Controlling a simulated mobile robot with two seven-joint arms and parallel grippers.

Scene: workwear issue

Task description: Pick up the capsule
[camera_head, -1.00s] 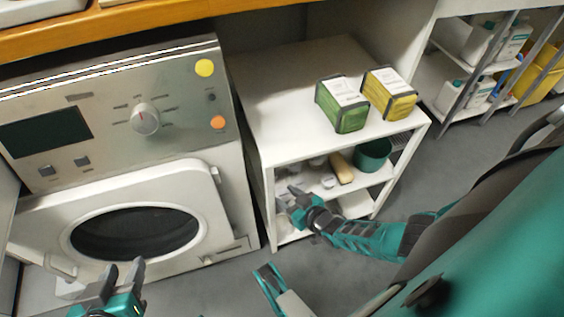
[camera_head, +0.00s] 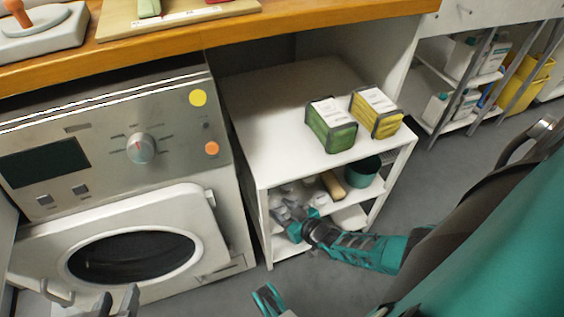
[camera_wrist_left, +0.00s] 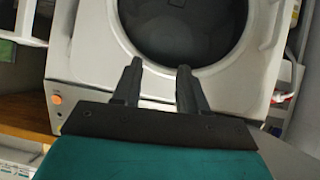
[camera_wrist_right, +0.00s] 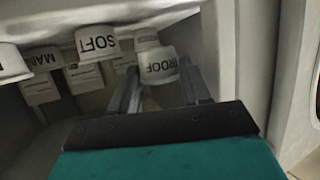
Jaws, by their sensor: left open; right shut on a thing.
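In the right wrist view, white capsules with black lettering stand in the shelf, upside down in the picture. One reads SOFT (camera_wrist_right: 97,42), one MAIN (camera_wrist_right: 42,60). My right gripper (camera_wrist_right: 158,82) is shut on a capsule whose visible letters read ROOF (camera_wrist_right: 158,66); the finger on the left hides the start of its label. In the head view my right gripper (camera_head: 284,212) reaches into the shelf unit's compartment, and the held capsule is hard to make out there. My left gripper (camera_wrist_left: 158,72) is open and empty in front of the washing machine door; it also shows in the head view (camera_head: 118,298).
The white shelf unit (camera_head: 262,92) carries a green box (camera_head: 331,126) and a yellow box (camera_head: 377,112) on top. Inside are a teal pot (camera_head: 362,172) and a tan roll (camera_head: 333,186). The washing machine (camera_head: 130,160) stands to its left. Grey floor (camera_head: 225,297) lies in front.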

